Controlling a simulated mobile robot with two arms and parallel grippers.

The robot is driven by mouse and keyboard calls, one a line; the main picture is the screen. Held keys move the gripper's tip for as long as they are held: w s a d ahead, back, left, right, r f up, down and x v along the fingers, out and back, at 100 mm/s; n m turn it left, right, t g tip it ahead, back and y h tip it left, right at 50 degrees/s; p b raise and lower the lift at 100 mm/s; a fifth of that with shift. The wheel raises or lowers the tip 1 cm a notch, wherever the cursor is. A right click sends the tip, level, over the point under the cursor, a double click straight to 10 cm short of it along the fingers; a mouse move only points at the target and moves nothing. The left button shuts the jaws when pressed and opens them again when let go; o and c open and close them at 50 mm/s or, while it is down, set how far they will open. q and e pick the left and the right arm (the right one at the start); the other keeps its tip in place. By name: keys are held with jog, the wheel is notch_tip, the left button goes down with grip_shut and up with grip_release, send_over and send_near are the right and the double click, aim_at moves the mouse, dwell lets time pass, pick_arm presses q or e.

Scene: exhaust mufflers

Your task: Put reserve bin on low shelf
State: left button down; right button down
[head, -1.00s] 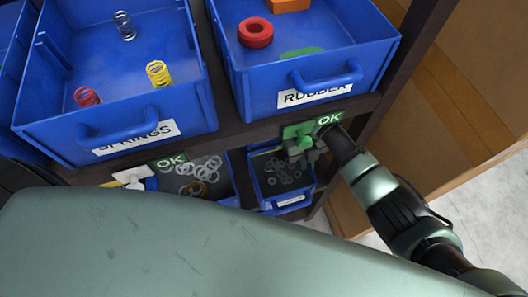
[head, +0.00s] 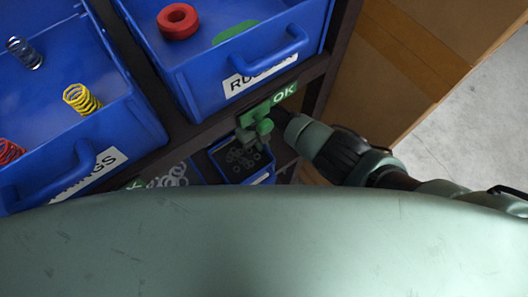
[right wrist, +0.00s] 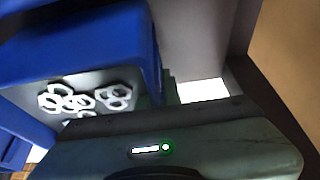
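A small blue bin (head: 222,160) with dark insides and grey rings sits low under the RUBBER bin. No label reads "reserve", so I cannot tell whether this is the reserve bin. My right gripper (head: 255,143) is at the front of this bin, beside a bright green piece and under a green OK tag (head: 285,95). Its fingers are small and overlap the green piece, so their opening and any contact are unclear. In the right wrist view, a blue bin (right wrist: 105,40) with white nuts is close, and my gripper housing hides the fingertips. My left gripper is out of view.
Above are the large RUBBER bin (head: 190,75) and a bin of springs (head: 120,120). The dark shelf edge (head: 215,125) runs between the levels. A brown cardboard surface (head: 420,60) stands right of the rack. My green body covers the lower picture.

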jog(key=shift+f, duration=0.2)
jog(key=c, duration=1.6)
grip_release()
jog(key=shift+v, duration=3.85)
